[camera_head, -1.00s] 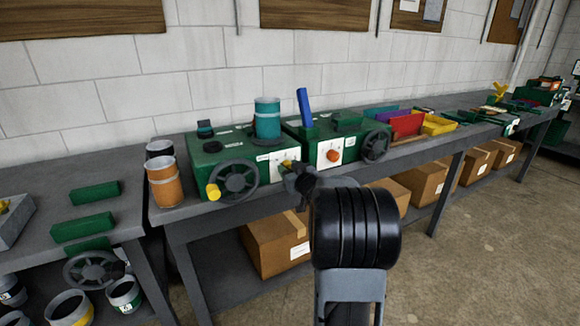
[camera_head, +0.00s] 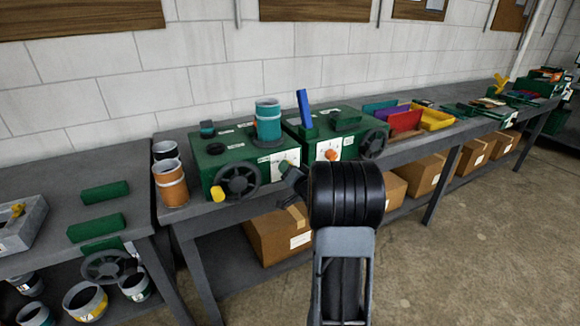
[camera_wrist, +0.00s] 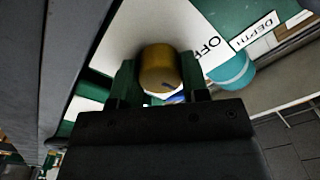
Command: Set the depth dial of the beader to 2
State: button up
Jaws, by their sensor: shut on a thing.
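The green machine (camera_head: 225,174) on the bench has a black handwheel with a yellow grip, a teal cylinder on top and a white dial plate (camera_head: 292,157) on its front. My gripper (camera_head: 287,168) is at this plate. In the wrist view, my gripper (camera_wrist: 160,82) is shut on a brass-coloured round knob, the depth dial (camera_wrist: 158,66), with a finger on each side. The word OFF and a DEPTH label (camera_wrist: 254,30) show to its right. The other dial numbers and the dial's setting cannot be read.
A second green machine (camera_head: 352,147) with an orange knob (camera_head: 331,155) and a blue upright lever stands close on the right. Colored bins (camera_head: 405,121) lie beyond it. An orange can (camera_head: 171,184) stands at the left. Cardboard boxes (camera_head: 275,236) sit on the shelf below.

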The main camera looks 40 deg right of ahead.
jog(key=shift+m, duration=0.5)
jog(key=o, duration=0.9)
jog(key=s, duration=0.4)
jog(key=s+a, duration=0.1)
jog(key=s, duration=0.8)
jog(key=shift+s+a+f, duration=0.15)
jog(key=shift+s+a, duration=0.25)
